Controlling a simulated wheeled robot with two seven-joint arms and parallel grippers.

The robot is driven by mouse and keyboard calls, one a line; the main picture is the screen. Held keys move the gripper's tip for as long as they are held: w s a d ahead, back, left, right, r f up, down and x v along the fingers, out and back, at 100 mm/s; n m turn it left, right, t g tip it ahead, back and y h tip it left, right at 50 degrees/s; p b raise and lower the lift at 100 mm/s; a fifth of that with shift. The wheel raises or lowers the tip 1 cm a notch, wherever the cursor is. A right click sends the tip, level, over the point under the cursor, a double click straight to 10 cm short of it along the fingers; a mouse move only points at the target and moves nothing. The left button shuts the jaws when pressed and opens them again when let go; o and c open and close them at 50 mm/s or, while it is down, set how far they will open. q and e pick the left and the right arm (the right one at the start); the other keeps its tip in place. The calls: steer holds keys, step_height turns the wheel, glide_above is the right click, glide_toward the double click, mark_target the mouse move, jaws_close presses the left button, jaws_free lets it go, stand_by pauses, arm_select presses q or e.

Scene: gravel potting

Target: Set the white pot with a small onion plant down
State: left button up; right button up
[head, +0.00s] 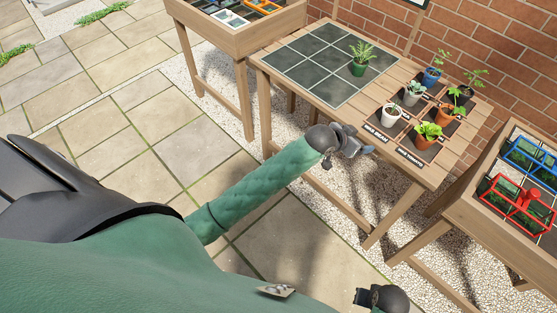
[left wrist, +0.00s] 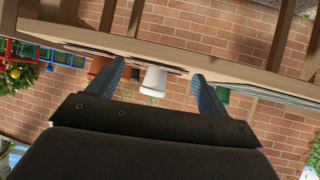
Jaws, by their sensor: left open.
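The white pot (head: 391,115) with a small green plant stands upright on a dark square at the near left of the plant group on the table. In the left wrist view, which is upside down, a white pot (left wrist: 153,79) shows between the fingers, with thin green leaves below it. My left gripper (head: 362,148) is open and empty at the table's front edge, short of the pot. It also shows in the left wrist view (left wrist: 157,74), with its fingers apart. My right gripper (head: 368,298) shows only partly at the bottom; its jaws are unclear.
A green pot (head: 358,68) stands on the dark tiled area (head: 318,75). Orange pots (head: 427,137), a blue pot (head: 432,78) and another pale pot (head: 411,97) stand close around the white pot. Red (head: 515,205) and blue (head: 535,158) frames sit on the right-hand table.

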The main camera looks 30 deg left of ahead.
arm_select(q)
steer(key=s+a+f+n+g+y, duration=0.1)
steer(key=s+a+f+g, duration=0.2)
steer(key=s+f, duration=0.5)
steer(key=s+a+f+n+g+y, duration=0.1)
steer(key=s+f, duration=0.6)
steer(key=s, duration=1)
steer(key=s+a+f+n+g+y, duration=0.1)
steer(key=s+a+f+g, duration=0.3)
steer(key=s+f, duration=0.4)
steer(key=s+a+y, duration=0.1)
steer(key=s, duration=0.3)
steer(key=shift+s+f+g+y, duration=0.3)
steer(key=shift+s+y, duration=0.1)
